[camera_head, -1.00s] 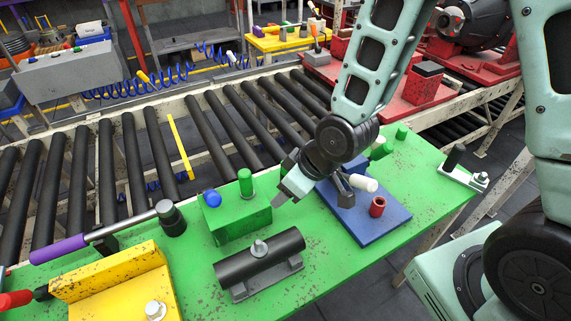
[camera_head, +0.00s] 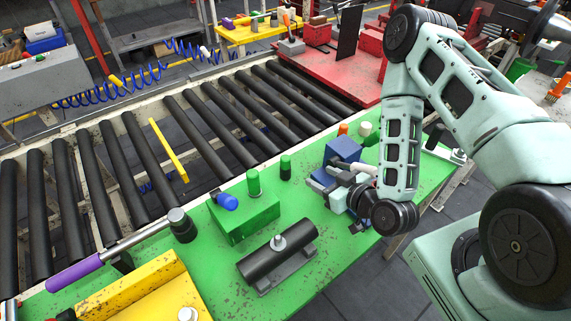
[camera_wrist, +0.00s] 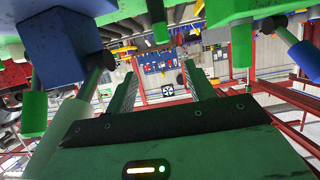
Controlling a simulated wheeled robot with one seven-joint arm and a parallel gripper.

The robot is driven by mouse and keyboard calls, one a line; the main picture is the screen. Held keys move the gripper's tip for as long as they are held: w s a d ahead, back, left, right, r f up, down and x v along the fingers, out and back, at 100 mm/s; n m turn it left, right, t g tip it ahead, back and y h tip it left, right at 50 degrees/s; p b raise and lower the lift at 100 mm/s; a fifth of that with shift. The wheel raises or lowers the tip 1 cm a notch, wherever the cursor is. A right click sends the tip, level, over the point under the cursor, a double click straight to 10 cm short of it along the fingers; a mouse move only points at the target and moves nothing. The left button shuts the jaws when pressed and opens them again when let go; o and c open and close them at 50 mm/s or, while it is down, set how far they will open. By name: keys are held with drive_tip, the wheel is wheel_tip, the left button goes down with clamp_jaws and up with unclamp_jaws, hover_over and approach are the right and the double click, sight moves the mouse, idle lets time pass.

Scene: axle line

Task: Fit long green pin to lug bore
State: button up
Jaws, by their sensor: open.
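A tall green pin (camera_head: 254,182) stands upright at the far edge of the green block (camera_head: 244,222). A shorter dark pin with a green top (camera_head: 286,167) stands on the green table just right of it. I cannot tell for certain which is the long one. A blue block (camera_head: 343,150) stands further right; no lug bore can be made out. My gripper (camera_head: 323,180) is open, in front of the blue block and right of the pins, apart from them. In the wrist view, its spread fingers (camera_wrist: 158,72) have nothing between them, and the scene appears upside down.
A blue pin (camera_head: 228,202) tilts out of the green block. A black cylinder on a grey bracket (camera_head: 278,255) lies in front. A purple-handled tool (camera_head: 110,258) and a yellow fixture (camera_head: 140,290) are at left. A roller conveyor (camera_head: 185,135) runs behind the green table.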

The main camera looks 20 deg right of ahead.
drive_tip(key=b, duration=0.9)
approach(289, 161)
drive_tip(key=w+f, duration=0.1)
drive_tip(key=x, duration=0.2)
drive_tip(key=p+x, duration=0.1)
drive_tip(key=x, duration=0.1)
drive_tip(key=shift+w+a+r+p, duration=0.1)
drive_tip(key=shift+w+r+p, duration=0.1)
drive_tip(key=shift+r+p, duration=0.15)
drive_tip(key=shift+p+x, duration=1.3)
drive_tip(key=shift+x, duration=1.9)
drive_tip(key=shift+s+a+f, duration=0.15)
drive_tip(key=shift+f, duration=0.05)
clamp_jaws()
drive_tip(key=shift+r, duration=0.1)
